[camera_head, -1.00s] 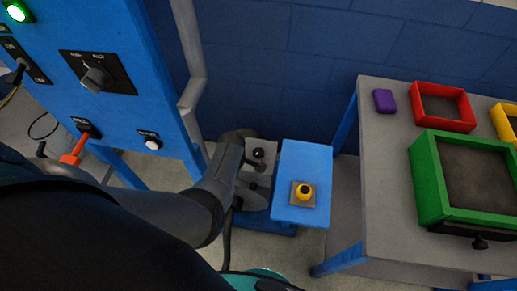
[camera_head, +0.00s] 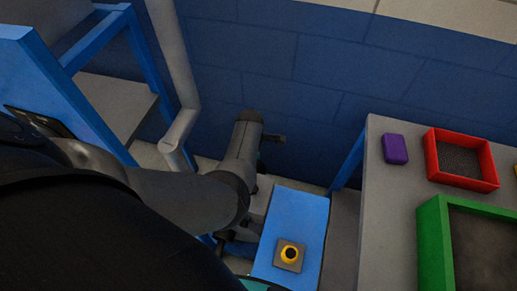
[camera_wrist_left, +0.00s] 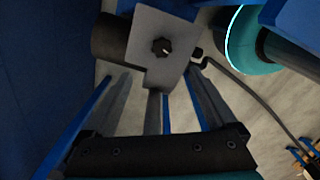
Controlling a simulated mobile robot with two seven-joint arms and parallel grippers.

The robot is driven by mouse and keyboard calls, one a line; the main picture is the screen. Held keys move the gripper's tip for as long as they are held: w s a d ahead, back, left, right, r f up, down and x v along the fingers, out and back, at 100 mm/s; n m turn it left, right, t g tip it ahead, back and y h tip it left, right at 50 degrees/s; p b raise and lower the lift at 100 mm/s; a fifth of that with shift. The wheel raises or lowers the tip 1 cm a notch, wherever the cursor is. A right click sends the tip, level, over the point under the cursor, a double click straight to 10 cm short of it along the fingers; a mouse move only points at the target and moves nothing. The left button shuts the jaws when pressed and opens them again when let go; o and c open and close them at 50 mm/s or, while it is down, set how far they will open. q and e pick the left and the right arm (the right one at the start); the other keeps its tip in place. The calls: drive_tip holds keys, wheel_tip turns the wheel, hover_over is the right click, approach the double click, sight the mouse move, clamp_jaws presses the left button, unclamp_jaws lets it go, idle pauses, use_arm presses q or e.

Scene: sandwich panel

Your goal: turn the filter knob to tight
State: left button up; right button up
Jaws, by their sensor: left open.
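In the left wrist view a black knob (camera_wrist_left: 163,46) with a pale mark sits on a grey plate (camera_wrist_left: 150,22). I cannot read any label there, so I cannot tell its setting or whether it is the filter knob. My left gripper (camera_wrist_left: 157,82) is open, with its fingers pointing toward the plate and nothing seen between them. In the head view my left arm reaches in from the left and ends near the wall, left of a blue box; its fingers cannot be made out there. My right gripper is not in view.
At right, a grey table (camera_head: 387,200) holds a purple block (camera_head: 395,149), a red tray (camera_head: 431,160) and a green tray (camera_head: 432,235). A grey pipe (camera_head: 172,60) runs down the blue wall.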

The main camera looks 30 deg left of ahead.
use_arm(q)
drive_tip(key=f+b, duration=0.3)
drive_tip(key=f, duration=0.1)
drive_tip(key=f+b, duration=0.3)
drive_tip(key=f, duration=0.2)
drive_tip(key=f+b, duration=0.3)
drive_tip(key=f, duration=0.1)
drive_tip(key=shift+s+f+b, duration=0.2)
drive_tip(key=shift+s+b, duration=0.05)
drive_tip(key=shift+b, duration=0.05)
drive_tip(key=shift+f+b, duration=0.65)
drive_tip(key=shift+f, duration=0.15)
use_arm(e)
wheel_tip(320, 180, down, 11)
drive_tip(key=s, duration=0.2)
use_arm(q)
drive_tip(key=shift+c, duration=0.2)
drive_tip(key=c, duration=1.3)
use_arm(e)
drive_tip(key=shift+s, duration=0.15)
